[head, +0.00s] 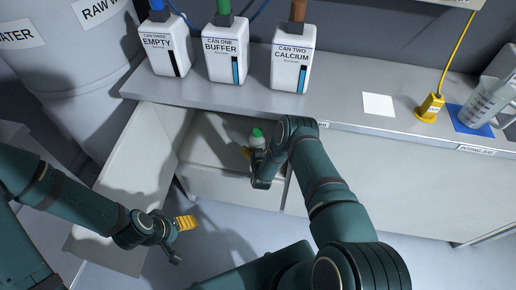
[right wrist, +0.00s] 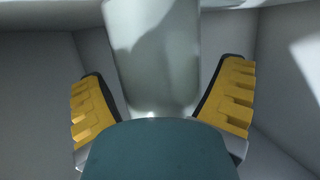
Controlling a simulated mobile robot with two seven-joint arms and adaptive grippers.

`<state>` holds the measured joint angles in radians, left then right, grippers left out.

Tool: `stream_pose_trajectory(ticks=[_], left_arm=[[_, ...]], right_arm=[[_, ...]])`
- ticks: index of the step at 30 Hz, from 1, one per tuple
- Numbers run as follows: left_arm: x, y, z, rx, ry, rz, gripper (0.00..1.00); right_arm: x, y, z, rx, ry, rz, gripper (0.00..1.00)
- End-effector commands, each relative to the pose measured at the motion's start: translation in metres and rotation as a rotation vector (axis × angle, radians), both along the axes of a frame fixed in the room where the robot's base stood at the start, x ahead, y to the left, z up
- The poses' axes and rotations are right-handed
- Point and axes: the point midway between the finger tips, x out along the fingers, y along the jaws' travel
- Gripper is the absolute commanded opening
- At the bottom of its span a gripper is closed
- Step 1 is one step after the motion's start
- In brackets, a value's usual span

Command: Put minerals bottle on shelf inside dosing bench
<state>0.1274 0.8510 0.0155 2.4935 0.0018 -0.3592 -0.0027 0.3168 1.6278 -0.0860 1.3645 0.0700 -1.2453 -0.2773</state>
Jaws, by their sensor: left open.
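A pale bottle with a green cap (head: 258,132) is upright inside the open compartment of the dosing bench (head: 365,117); its label cannot be read. My right gripper (head: 247,153) is at the bottle, mostly hidden behind my own wrist in the head view. In the right wrist view the pale bottle body (right wrist: 152,60) is between the two yellow fingers (right wrist: 160,95), which are spread, with a clear gap on the right side. Whether its base rests on the shelf (head: 218,178) is hard to tell. My left gripper (head: 180,240) is open and empty, low in front of the bench.
The bench door (head: 125,185) stands open at the left. Cans labelled EMPTY (head: 163,50), BUFFER (head: 224,52) and CALCIUM (head: 291,60) stand on top. A yellow probe (head: 430,107) and a clear jug (head: 485,103) are at the right. Large drums stand at the left.

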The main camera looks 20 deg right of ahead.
Motion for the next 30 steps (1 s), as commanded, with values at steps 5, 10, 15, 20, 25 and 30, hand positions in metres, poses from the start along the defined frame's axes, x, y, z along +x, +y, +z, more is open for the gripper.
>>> stream_pose_trajectory(ticks=[5, 10, 15, 20, 25, 30], left_arm=[[0.000, 0.000, 0.000, 0.000, 0.000, 0.000, 0.71], [0.000, 0.000, 0.000, 0.000, 0.000, 0.000, 0.71], [-0.001, 0.000, 0.010, 0.000, 0.003, -0.001, 0.71], [-0.004, -0.001, 0.021, -0.002, 0.009, -0.002, 0.71], [-0.006, -0.001, 0.030, -0.003, 0.014, -0.003, 0.71], [-0.007, -0.001, 0.035, -0.003, 0.015, -0.004, 0.71]], right_arm=[[0.000, 0.000, 0.000, 0.000, 0.000, 0.000, 1.00], [0.000, 0.000, 0.004, 0.000, -0.001, 0.000, 1.00], [-0.019, 0.006, 0.011, 0.000, 0.002, 0.001, 1.00], [-0.049, 0.017, 0.021, 0.000, 0.003, 0.001, 1.00], [-0.080, 0.026, 0.030, 0.001, 0.002, 0.001, 1.00], [-0.100, 0.033, 0.036, 0.000, 0.001, 0.001, 1.00]])
